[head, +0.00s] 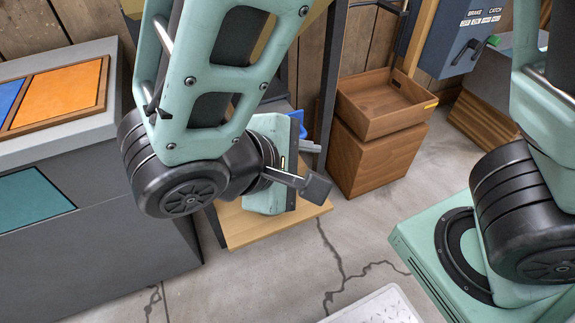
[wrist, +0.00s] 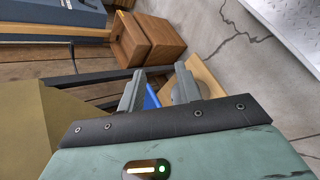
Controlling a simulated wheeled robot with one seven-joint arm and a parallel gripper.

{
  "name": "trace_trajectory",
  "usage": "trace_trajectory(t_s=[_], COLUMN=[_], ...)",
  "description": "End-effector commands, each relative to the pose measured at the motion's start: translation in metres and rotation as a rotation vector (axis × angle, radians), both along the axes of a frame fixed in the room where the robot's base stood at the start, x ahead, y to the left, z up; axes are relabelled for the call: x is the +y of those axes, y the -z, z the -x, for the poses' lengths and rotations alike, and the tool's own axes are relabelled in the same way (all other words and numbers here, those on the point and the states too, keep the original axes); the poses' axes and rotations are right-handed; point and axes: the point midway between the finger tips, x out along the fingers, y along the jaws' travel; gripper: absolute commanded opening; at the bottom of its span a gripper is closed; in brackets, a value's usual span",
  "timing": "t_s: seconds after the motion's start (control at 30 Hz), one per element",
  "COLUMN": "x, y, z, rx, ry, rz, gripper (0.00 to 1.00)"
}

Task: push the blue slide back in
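A blue piece (head: 300,124), which may be the slide, shows only in part behind my gripper, by a dark upright post. In the wrist view a bit of blue (wrist: 152,98) shows beyond and between the fingers; most of it is hidden. My gripper (head: 312,147) points right in the head view, over a pale wooden shelf. In the wrist view its two grey fingers (wrist: 160,88) stand apart with nothing seen held between them. I cannot tell whether a finger touches the blue piece.
The pale shelf board (head: 262,226) lies below my gripper. Brown wooden boxes (head: 372,160) are stacked to the right. A grey counter (head: 85,240) with coloured panels stands left. A blue-grey lever box (head: 455,40) is at upper right. Cracked concrete floor is open in front.

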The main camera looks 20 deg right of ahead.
Motion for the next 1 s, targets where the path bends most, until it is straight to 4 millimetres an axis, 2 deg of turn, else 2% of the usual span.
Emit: trace_trajectory(t_s=[0.03,0.2,0.33,0.5,0.67,1.0], x=[0.008,0.037,0.06,0.076,0.071,0.025], y=[0.032,0.067,0.082,0.087,0.087,0.097], z=[-0.006,-0.028,-0.038,-0.042,-0.05,-0.094], rx=[-0.055,-0.302,-0.462,-0.571,-0.587,-0.584], ry=[-0.04,-0.162,-0.243,-0.296,-0.3,-0.296], rz=[0.054,0.192,0.241,0.261,0.263,0.263], gripper=[0.34,0.34,0.34,0.34,0.34,0.34])
